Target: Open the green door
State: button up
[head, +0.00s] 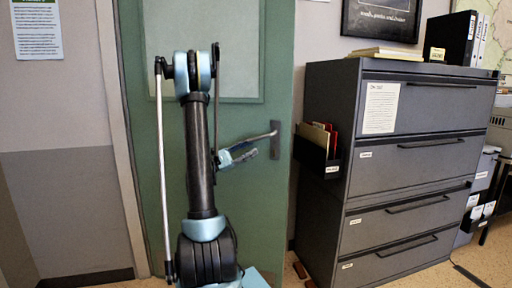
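The green door (262,205) stands upright in front of me and looks closed, though its right edge lies close to the cabinet and I cannot be sure. It has a pale panel in its upper part and a grey lever handle (257,136) on a dark plate at its right side. My arm rises in front of the door and hides part of its middle. My gripper (248,154) is small in view, just below and left of the lever. I cannot tell whether it touches the lever, or how far its fingers are apart.
A dark grey filing cabinet (408,164) stands close to the door on the right, with papers and binders (455,38) on top. A black holder with folders (318,150) juts from its side toward the door. A grey wall (62,200) is on the left.

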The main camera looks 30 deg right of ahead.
aim_at(237, 154)
jog(key=shift+v, duration=2.75)
